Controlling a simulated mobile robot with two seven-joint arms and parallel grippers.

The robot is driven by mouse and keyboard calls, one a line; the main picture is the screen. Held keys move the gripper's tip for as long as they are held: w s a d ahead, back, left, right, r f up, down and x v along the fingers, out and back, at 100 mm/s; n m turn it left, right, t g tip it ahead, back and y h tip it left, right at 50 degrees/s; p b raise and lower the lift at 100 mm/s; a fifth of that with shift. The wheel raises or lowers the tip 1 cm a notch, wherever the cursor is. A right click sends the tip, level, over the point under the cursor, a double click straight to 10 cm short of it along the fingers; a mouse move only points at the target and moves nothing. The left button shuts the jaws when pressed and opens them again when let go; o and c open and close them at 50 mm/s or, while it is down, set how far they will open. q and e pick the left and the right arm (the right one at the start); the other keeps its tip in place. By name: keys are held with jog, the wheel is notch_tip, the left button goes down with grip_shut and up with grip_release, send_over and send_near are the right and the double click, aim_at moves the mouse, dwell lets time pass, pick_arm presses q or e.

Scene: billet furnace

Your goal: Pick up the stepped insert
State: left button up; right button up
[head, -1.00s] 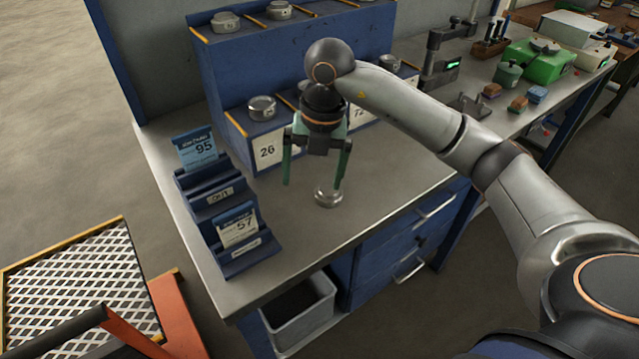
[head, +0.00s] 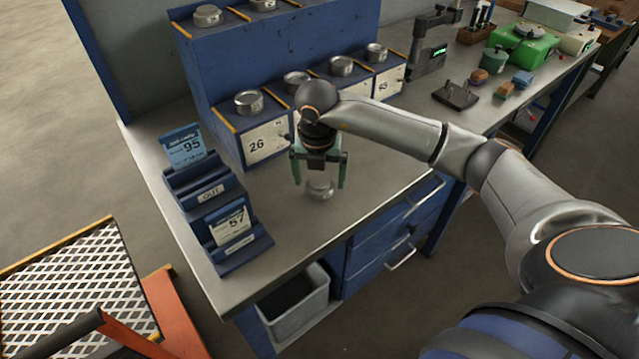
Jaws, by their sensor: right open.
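The stepped insert (head: 319,189) is a small round metal piece on the bare grey bench top (head: 370,160). My right gripper (head: 319,182) points down over it with its two green fingers apart, one on each side of the insert. The gripper is open, and its palm hides part of the insert's upper side. I cannot tell whether a finger touches it. My left gripper is not in view.
A blue stepped rack (head: 300,45) with round metal pieces and numbered labels stands behind. A blue card holder (head: 215,205) with cards 95 and 57 stands left. A grey bin (head: 295,308) is below the bench's front edge. Instruments stand at the back right.

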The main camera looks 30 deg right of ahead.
jog(key=shift+w+f, duration=0.15)
jog(key=shift+f, duration=0.6)
jog(key=shift+c, duration=0.4)
jog(key=c, duration=1.5)
grip_shut()
jog(key=shift+r, duration=0.15)
